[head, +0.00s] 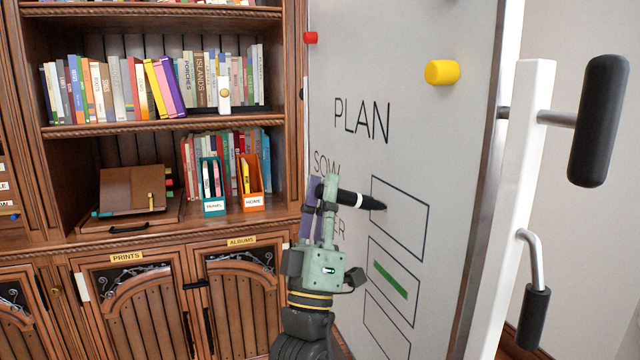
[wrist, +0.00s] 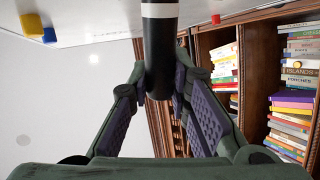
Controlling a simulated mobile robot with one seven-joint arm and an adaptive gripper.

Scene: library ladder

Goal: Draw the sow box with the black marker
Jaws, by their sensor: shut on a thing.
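The whiteboard (head: 345,75) has "PLAN" written on it, with the word "SOW" partly hidden behind my gripper. The sow box (head: 408,215) is the top outlined rectangle, and its inside looks blank. My gripper (head: 330,193) is shut on the black marker (head: 348,198), a black pen with a white band. Its dark tip points right and overlaps the left part of the sow box. I cannot tell whether the tip touches the board. In the wrist view the marker (wrist: 161,55) stands between the purple-padded fingers, its upper end cut off by the frame.
A box below holds a green stroke (head: 390,279); a third box (head: 386,325) is under it. Yellow (head: 442,72) and red (head: 311,38) magnets sit on the board. A white frame post (head: 515,200) with black handles stands right. A bookcase (head: 160,125) fills the left.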

